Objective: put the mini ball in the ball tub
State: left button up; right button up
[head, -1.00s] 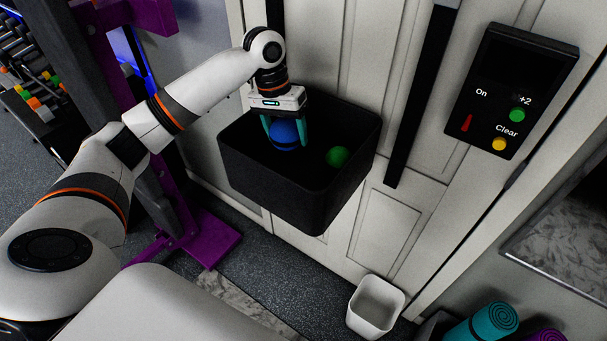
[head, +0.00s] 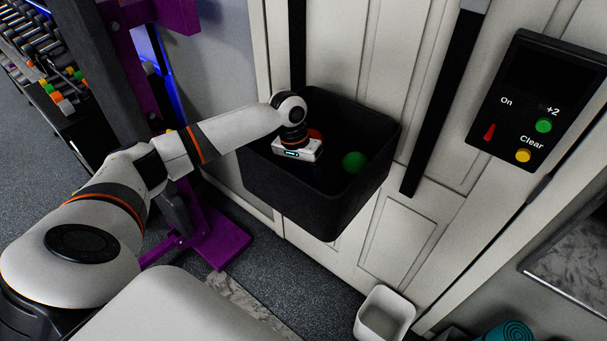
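The ball tub (head: 310,212) is a black open box against the white panelled door. A green ball (head: 354,162) lies inside it on the right. A red ball (head: 315,134) shows partly behind my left gripper. My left gripper (head: 297,150) reaches down into the tub. Its fingers are hidden behind the tub's front wall, so I cannot see whether they hold anything. The blue ball seen earlier in the fingers is out of sight now. My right gripper is not in view.
A black panel (head: 545,85) with buttons is on the right wall. A white bin (head: 383,316) stands on the floor below the tub. A purple rack foot (head: 215,238) is at the left, with a dumbbell rack (head: 50,85) beyond.

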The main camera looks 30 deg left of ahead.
pick_arm(q)
jog(key=shift+f, duration=0.4)
jog(key=o, duration=1.1)
jog(key=shift+f, duration=0.1)
jog(key=shift+c, duration=0.2)
jog(key=r, duration=0.4)
jog(key=a+r+b, duration=0.1)
jog(key=r, duration=0.3)
jog(key=a+r+b, duration=0.1)
jog(key=r, duration=0.3)
jog(key=shift+s+a, duration=0.15)
